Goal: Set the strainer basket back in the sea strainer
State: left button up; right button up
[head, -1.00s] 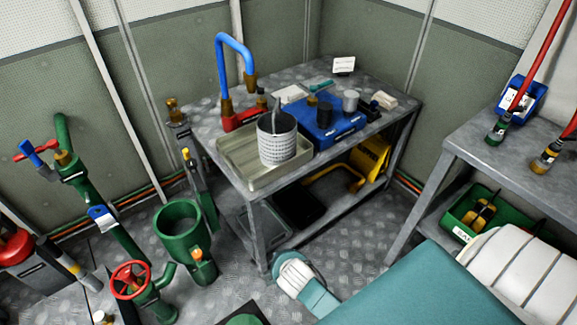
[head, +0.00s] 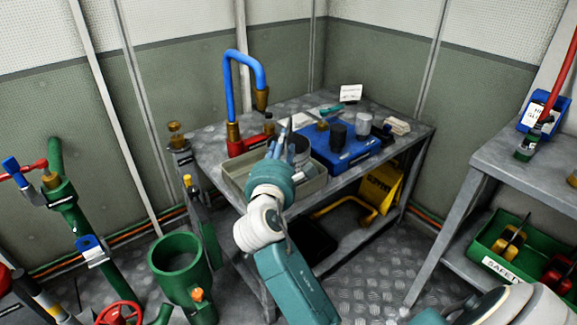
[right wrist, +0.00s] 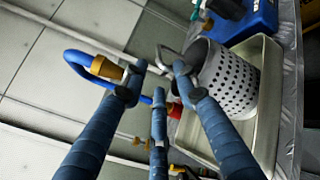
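The perforated grey strainer basket (head: 302,150) stands in a shallow beige tray (head: 316,186) on the metal table, mostly hidden behind my right gripper (head: 281,142) in the head view. In the right wrist view the basket (right wrist: 228,80) and its wire bail handle (right wrist: 166,52) show clearly. My right gripper's blue fingers (right wrist: 155,88) are spread, with one fingertip near the handle and basket rim; I cannot tell whether it touches. The sea strainer (head: 178,262) is a green, open-topped cylinder on the floor at left. My left gripper is out of view.
A blue hose (head: 229,85) with brass ends arches behind the tray. A blue case (head: 350,158) with dark and grey cylinders sits right of it. Green pipework (head: 65,205) with valves stands left of the strainer. A grey bench (head: 500,160) stands at right.

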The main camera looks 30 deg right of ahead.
send_near(291, 116)
jog(key=shift+w+f+b, duration=0.3)
jog(key=shift+w+b, duration=0.05)
jog(key=shift+w, duration=0.2)
jog(key=b+x, duration=0.1)
jog(key=x, duration=0.4)
jog(key=shift+s+d, duration=0.1)
jog(key=shift+d, duration=0.15)
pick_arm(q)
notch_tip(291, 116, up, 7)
pick_arm(e)
grip_shut()
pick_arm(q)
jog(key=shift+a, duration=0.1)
